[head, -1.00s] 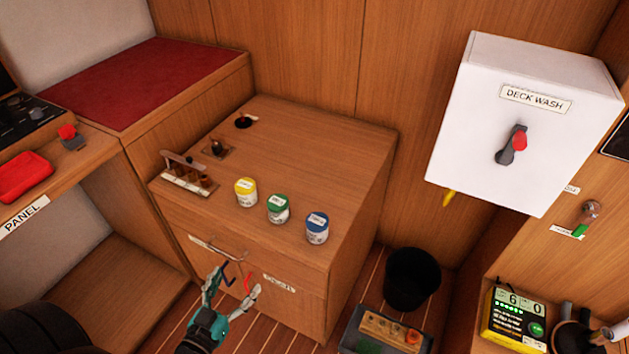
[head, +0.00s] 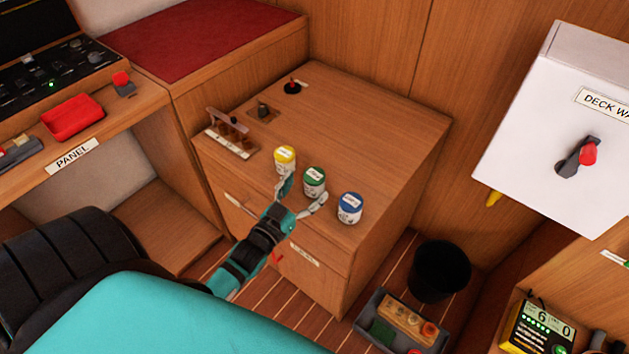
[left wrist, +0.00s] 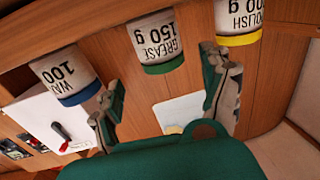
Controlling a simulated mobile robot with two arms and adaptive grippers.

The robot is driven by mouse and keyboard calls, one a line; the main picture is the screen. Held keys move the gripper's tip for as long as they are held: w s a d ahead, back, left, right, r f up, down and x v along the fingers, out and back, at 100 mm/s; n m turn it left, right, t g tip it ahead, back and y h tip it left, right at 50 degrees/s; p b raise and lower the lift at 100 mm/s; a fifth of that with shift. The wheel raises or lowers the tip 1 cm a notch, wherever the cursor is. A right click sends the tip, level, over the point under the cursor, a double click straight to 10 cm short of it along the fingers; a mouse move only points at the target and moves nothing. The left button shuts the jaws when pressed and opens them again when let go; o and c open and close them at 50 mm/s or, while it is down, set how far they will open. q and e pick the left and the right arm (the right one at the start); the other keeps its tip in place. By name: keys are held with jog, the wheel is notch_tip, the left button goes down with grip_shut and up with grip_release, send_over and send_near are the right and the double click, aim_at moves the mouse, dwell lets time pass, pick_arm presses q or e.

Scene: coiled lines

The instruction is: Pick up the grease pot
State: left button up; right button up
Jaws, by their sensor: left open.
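The grease pot (head: 314,189) is a small white pot with a green lid, standing upright on the wooden cabinet top between two similar pots. In the left wrist view the grease pot (left wrist: 156,38) shows its GREASE 150 g label upside down, in the gap between the fingers. My left gripper (head: 303,193) is open and empty at the front of the pot, one finger toward each side. Whether a finger touches it I cannot tell. My right gripper is not in view.
The yellow-lidded polish pot (head: 285,159) stands close on the left, the blue-lidded wax pot (head: 349,208) close on the right. A small rack (head: 229,142) lies further left.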

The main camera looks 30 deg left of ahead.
aim_at(308, 183)
pick_arm(q)
jog(key=shift+w+a, duration=0.15)
jog(key=shift+w, duration=1.25)
jog(key=shift+w+a, duration=0.15)
jog(key=shift+w, duration=1.2)
jog(key=c, duration=1.4)
jog(key=shift+o, duration=0.2)
jog(key=shift+r, duration=0.15)
